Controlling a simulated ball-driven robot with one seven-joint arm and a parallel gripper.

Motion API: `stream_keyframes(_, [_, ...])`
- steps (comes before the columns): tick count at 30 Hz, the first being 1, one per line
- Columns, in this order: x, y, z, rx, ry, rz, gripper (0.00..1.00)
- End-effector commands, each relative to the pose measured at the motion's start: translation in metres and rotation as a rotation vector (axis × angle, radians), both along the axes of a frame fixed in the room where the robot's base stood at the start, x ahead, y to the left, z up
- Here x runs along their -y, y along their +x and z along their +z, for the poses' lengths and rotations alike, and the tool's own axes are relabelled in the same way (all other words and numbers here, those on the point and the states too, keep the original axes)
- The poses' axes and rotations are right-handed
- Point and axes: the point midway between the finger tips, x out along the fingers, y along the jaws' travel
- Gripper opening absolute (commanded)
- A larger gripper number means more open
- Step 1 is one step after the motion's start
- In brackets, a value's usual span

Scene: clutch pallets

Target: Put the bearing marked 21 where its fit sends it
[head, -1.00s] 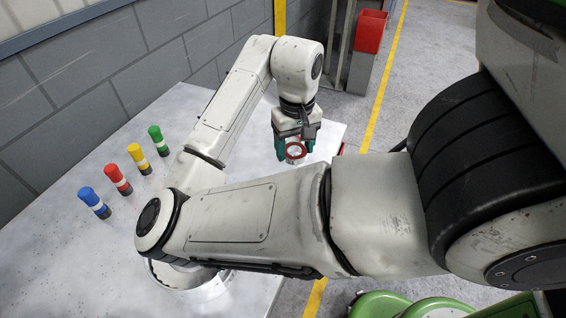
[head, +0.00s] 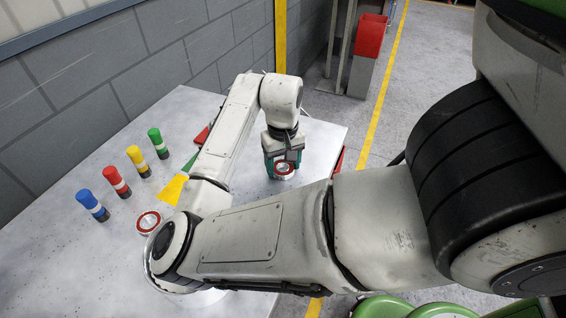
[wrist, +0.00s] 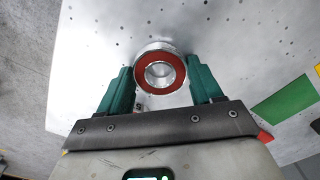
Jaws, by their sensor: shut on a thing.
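My gripper (head: 283,166) is shut on a silver bearing with a red face ring (head: 285,170), low over the right part of the table. In the wrist view the bearing (wrist: 160,52) sits between the two teal fingers (wrist: 160,78). I cannot tell whether it touches the table. No number is readable on it. A second bearing with a red ring (head: 149,222) lies on the table at the left of my arm, partly beside the elbow. Its number cannot be read either.
Blue (head: 92,205), red (head: 117,181), yellow (head: 138,161) and green (head: 158,143) banded posts stand along the table's left. Flat yellow (head: 173,189), green (head: 190,162) and red (head: 202,135) patches show behind my arm. A red-topped bin (head: 369,40) stands on the floor beyond.

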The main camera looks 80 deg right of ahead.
Motion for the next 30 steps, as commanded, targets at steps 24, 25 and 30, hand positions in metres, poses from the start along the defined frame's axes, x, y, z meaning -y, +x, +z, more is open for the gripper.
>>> stream_keyframes(24, [0.001, 0.0, 0.012, 0.001, -0.002, -0.001, 0.91])
stream_keyframes(25, [0.001, 0.0, 0.016, 0.002, -0.003, -0.001, 0.91])
stream_keyframes(30, [0.001, 0.0, 0.051, 0.003, -0.003, -0.003, 0.91])
